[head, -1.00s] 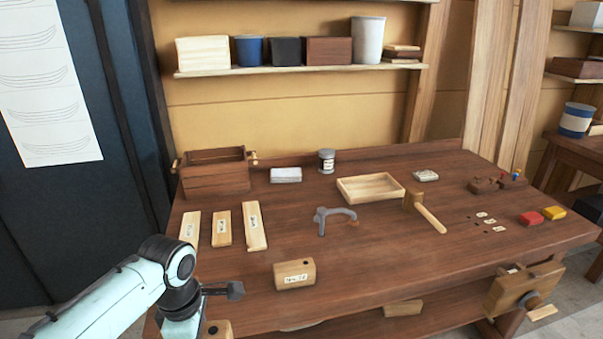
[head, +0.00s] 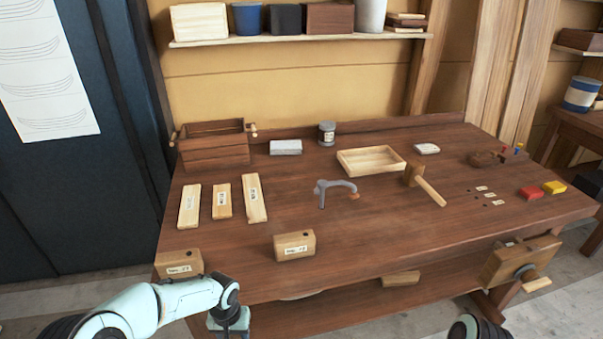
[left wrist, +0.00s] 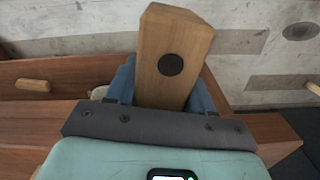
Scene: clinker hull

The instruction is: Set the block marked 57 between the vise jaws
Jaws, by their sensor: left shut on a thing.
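My left gripper (head: 229,325) is at the bottom of the head view, in front of the bench's front edge. In the left wrist view it is shut on a wooden block (left wrist: 187,42) with a dark round spot on its end; no label shows there. Two similar blocks stand on the bench near the front: a left block (head: 179,263) and a middle block (head: 295,245). Both have white labels too small to read surely. The wooden vise (head: 503,263) is on the bench's right front; its jaw gap is hard to make out. My right gripper is out of view.
On the bench (head: 370,245) are a grey clamp (head: 334,190), a mallet (head: 428,188), a shallow tray (head: 350,166), labelled strips (head: 222,202) and a wooden crate (head: 214,150). The front right of the top is mostly clear.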

